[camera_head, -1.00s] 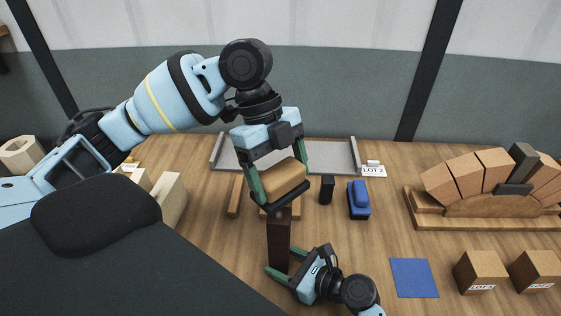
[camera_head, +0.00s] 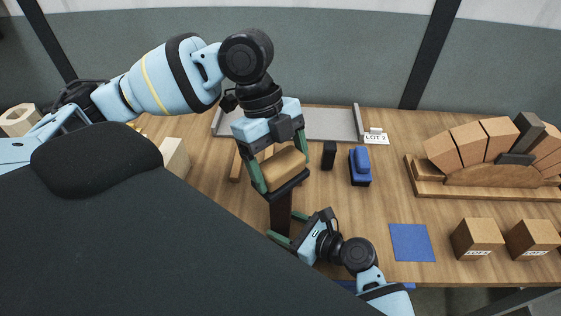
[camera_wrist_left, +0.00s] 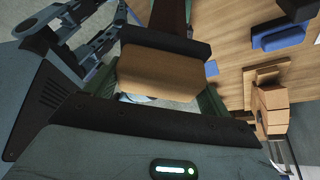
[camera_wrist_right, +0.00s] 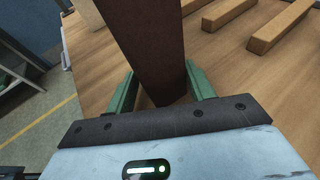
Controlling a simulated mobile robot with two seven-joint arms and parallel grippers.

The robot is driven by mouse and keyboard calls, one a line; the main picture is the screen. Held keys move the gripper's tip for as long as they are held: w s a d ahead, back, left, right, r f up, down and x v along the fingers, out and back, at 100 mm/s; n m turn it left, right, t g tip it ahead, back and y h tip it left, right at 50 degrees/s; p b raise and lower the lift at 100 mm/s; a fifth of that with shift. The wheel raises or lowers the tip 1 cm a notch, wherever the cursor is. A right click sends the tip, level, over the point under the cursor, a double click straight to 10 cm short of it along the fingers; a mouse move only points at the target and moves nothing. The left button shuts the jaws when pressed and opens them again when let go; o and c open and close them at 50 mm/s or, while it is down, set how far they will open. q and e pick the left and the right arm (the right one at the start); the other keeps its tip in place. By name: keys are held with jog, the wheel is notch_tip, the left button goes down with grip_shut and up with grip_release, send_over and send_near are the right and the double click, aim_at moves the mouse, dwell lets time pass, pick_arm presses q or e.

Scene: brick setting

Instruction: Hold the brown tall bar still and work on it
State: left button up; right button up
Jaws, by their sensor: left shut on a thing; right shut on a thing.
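The brown tall bar (camera_head: 280,212) stands upright near the table's front edge. Its upper end is hidden behind the block in the head view. My right gripper (camera_head: 285,226) is shut on the bar low down; the right wrist view shows the bar (camera_wrist_right: 152,50) between its green fingers. My left gripper (camera_head: 284,168) is shut on a tan wooden block (camera_head: 283,172) with a black face. The block also shows in the left wrist view (camera_wrist_left: 160,75), with the bar (camera_wrist_left: 171,14) beyond its black face. I cannot tell whether block and bar touch.
A small black block (camera_head: 329,155) and a blue block (camera_head: 360,166) lie right of the bar. A grey tray (camera_head: 330,125) is behind. A blue square (camera_head: 411,242), two brown cubes (camera_head: 477,239) and a wooden arch (camera_head: 485,175) are at the right.

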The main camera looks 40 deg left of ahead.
pick_arm(q)
jog(key=shift+w+a, duration=0.3)
jog(key=shift+w, duration=0.3)
jog(key=shift+w+a, duration=0.25)
jog(key=shift+w, duration=0.3)
jog(key=shift+r, duration=4.1)
pick_arm(e)
jog(key=o, duration=0.8)
jog(key=shift+o, duration=0.2)
jog(key=v, duration=1.2)
jog(key=shift+d, duration=0.1)
